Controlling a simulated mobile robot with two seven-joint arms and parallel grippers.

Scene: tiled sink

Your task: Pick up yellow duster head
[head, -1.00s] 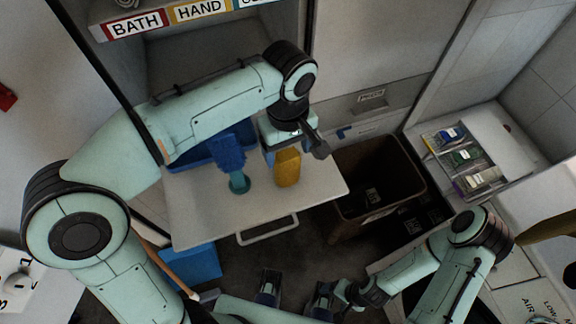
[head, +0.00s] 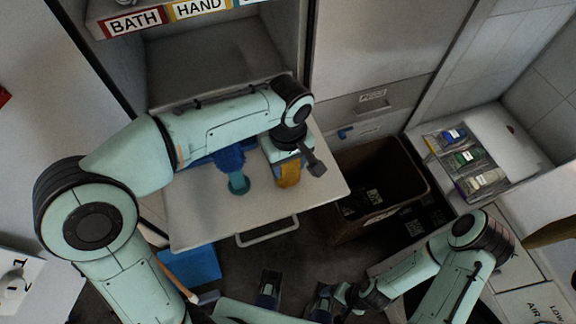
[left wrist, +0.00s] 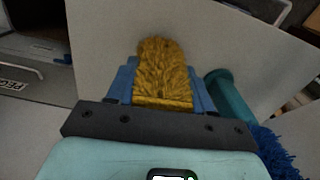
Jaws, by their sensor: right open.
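The yellow duster head (head: 289,173) stands on the pale tray-like surface (head: 200,215) in the head view. My left gripper (head: 284,162) is right over it, coming from behind and above. In the left wrist view, the yellow duster head (left wrist: 163,75) lies between the two blue fingers of my left gripper (left wrist: 163,88), one on each side. The fingers are close to its sides; whether they press on it is not clear. My right gripper (head: 325,298) is open, low at the bottom of the head view, far from the duster head.
A blue duster (head: 231,162) with a teal handle stands just left of the yellow one. A blue bin lies partly hidden behind my left arm. A brown bin (head: 425,185) is to the right.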

